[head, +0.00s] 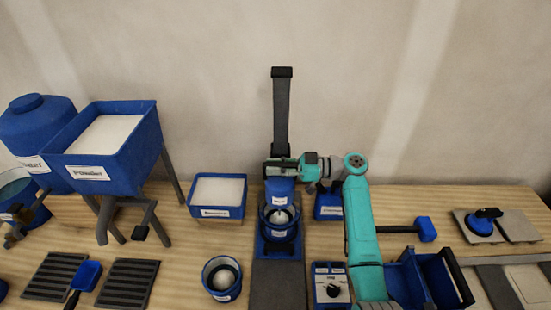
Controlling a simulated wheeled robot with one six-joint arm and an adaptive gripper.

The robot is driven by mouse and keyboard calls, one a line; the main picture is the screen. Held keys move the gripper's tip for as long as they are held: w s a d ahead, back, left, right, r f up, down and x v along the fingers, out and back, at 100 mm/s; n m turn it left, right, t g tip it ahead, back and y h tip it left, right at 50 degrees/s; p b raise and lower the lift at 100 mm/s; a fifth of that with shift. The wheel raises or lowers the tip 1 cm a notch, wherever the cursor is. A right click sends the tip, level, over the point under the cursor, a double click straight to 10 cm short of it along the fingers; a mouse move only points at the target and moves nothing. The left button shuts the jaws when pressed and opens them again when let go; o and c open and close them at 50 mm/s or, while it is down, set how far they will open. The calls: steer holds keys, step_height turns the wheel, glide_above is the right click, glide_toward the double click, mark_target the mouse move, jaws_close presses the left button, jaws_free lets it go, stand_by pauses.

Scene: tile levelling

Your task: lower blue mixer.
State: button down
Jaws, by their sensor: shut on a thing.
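The blue mixer (280,188) is a labelled blue cylinder on a tall dark upright rail (281,110) with a black cap. It sits low on the rail, just over a blue bucket (266,229) on the blue mixer base. The mixer's lower end appears to be at or inside the bucket's rim; I cannot tell how deep. My gripper (282,163) reaches in from the right at the top of the mixer and is shut on it. The fingertips and the exact part gripped are too small to make out.
A white-filled blue tray (217,212) and a small blue bucket (221,278) stand left of the mixer. A control box with a dial (331,289) stands at front right. A powder hopper (110,145) is further left. Tiles with a suction lifter (486,221) lie far right.

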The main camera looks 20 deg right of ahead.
steer(key=shift+f, duration=0.3)
steer(key=c, duration=1)
jaws_free()
steer(key=shift+d+r, duration=0.1)
steer(key=shift+d, duration=0.05)
steer(key=shift+s+d, duration=0.15)
steer(key=shift+d, duration=0.2)
steer(key=v, duration=1.1)
steer(key=shift+s+a, duration=0.1)
